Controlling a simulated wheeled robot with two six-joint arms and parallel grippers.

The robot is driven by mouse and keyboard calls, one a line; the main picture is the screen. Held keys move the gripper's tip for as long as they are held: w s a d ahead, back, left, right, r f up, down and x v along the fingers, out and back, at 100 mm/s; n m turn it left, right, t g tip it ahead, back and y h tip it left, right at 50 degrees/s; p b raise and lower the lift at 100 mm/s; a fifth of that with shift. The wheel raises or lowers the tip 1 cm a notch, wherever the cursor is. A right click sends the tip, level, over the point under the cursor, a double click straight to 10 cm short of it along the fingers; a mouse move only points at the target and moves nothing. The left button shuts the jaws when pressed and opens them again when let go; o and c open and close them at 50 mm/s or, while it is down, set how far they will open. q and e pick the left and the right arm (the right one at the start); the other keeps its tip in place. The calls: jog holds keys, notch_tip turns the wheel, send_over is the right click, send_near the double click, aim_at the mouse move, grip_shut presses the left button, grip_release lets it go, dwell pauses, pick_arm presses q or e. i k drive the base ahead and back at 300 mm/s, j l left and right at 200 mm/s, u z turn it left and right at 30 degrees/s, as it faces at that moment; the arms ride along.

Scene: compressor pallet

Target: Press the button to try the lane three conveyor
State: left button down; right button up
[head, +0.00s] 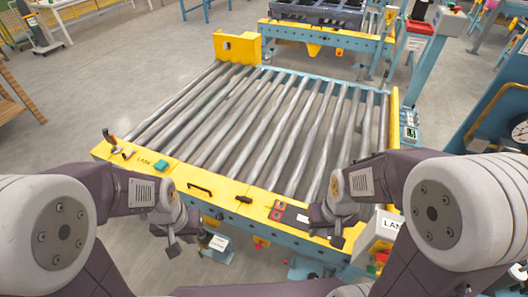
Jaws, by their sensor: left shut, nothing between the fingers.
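A roller conveyor (232,118) with a yellow front rail (225,190) fills the middle of the head view. The rail's left end has lettering that seems to start with "LANE"; its number is too small to read. A green block or button (161,165) sits beside it. A dark panel with red parts (278,208) sits further right on the rail. A grey box (385,228) at lower right reads "LAN", with the rest hidden by my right arm. My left gripper (173,248) is shut and empty, in front of the rail. My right gripper (338,239) hangs over the rail's right end; its fingers are unclear.
Coloured buttons (377,260) show by the grey box. A yellow bracket (237,46) stands at the conveyor's far left corner.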

aim_at(372, 270)
jog(key=k+l+z, duration=0.1)
jog(key=z, duration=0.35)
jog(key=l+z, duration=0.3)
jog(key=z, duration=0.15)
jog(key=l+z, duration=0.25)
jog(key=z, duration=0.2)
